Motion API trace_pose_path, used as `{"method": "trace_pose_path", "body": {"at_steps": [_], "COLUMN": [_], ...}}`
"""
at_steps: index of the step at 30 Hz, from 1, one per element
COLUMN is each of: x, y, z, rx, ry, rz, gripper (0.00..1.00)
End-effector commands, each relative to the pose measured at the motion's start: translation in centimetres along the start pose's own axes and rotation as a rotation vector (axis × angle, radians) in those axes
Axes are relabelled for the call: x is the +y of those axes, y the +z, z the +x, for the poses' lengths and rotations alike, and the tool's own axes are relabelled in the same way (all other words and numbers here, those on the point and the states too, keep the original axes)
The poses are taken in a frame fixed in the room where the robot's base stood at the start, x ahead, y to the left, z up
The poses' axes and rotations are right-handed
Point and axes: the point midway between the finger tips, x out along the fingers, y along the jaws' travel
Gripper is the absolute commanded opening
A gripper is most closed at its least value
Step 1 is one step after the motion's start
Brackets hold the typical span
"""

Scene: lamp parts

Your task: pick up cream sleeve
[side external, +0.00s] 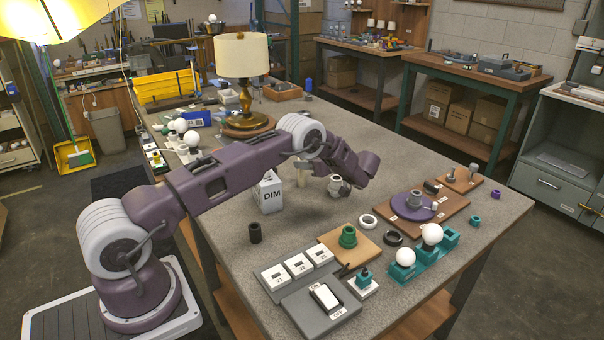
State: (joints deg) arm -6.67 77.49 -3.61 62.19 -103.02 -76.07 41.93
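My gripper (339,188) is at the end of the purple arm, low over the bench and a short way right of the cream piece. A gap shows between them. The gripper is small and turned in this view, so its fingers are not clear. I see nothing plainly held in it.
The DIM box (270,193) stands left of the cream piece, and a black cup (255,232) is nearer. A brass lamp (241,70) stands behind. A white ring (368,221), a dark ring (394,238) and a wooden board (415,222) lie to the right.

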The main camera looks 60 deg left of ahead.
Motion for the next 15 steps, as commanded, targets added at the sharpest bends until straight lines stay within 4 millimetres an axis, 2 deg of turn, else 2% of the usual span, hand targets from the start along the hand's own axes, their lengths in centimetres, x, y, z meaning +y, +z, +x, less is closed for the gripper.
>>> {"method": "trace_pose_path", "body": {"at_steps": [3, 5, 11, 15], "x": [-0.1, -0.1, 0.0, 0.0], "y": [0.0, 0.0, 0.0, 0.0], "z": [2.5, 3.2, 3.4, 3.4], "rx": [0.001, 0.0, 0.0, 0.0], "ry": [-0.003, 0.0, 0.002, 0.002], "rz": [-0.002, -0.001, -0.001, -0.001], "gripper": [0.38, 0.38, 0.36, 0.09]}}
